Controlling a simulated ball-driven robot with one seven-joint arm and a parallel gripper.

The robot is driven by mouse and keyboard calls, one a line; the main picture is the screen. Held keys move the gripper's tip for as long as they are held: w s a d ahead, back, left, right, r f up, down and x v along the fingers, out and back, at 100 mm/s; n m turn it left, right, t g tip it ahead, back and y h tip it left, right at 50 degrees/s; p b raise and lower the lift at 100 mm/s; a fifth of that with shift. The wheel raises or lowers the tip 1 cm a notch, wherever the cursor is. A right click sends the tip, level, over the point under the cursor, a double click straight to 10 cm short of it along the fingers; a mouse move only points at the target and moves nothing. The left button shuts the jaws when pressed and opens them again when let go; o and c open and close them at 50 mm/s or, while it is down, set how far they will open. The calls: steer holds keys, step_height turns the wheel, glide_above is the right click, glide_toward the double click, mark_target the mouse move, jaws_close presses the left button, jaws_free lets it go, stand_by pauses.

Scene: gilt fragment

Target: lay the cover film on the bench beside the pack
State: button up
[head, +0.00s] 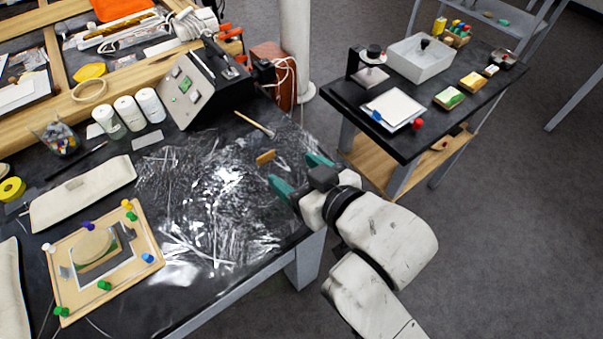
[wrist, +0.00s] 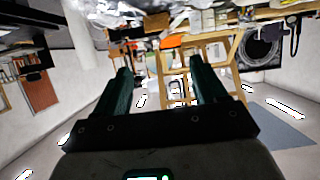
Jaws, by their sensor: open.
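The cover film (head: 215,200) is a clear, crinkled, shiny sheet spread on the black bench, to the right of the pack. The pack (head: 72,287) is a tan board with a framed piece on it and several coloured pins around its edge. No film shows over the pack. My gripper (head: 297,173) has two teal fingers, apart and empty, near the right edge of the film. I cannot tell its height over the bench. The fingers also show spread in the wrist view (wrist: 160,72), with nothing between them; neither film nor pack can be made out there.
A small tan block (head: 265,157) and a brush (head: 253,123) lie by the film's upper right. A slanted control box (head: 185,90) and white jars (head: 128,113) stand behind. A cloth pad (head: 83,194) lies above the pack. A side table (head: 340,92) stands at right.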

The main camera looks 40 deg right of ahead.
steer(key=s+d+f+g, duration=0.4)
steer(key=s+f+g, duration=0.2)
steer(key=s+f, duration=0.3)
steer(key=s+d+f+g, duration=0.3)
steer(key=s+f+g, duration=0.3)
steer(key=s+f, duration=0.3)
step_height(320, 180, down, 3)
steer(key=shift+d+f+g, duration=0.15)
steer(key=shift+d+g, duration=0.15)
steer(key=shift+d, duration=0.1)
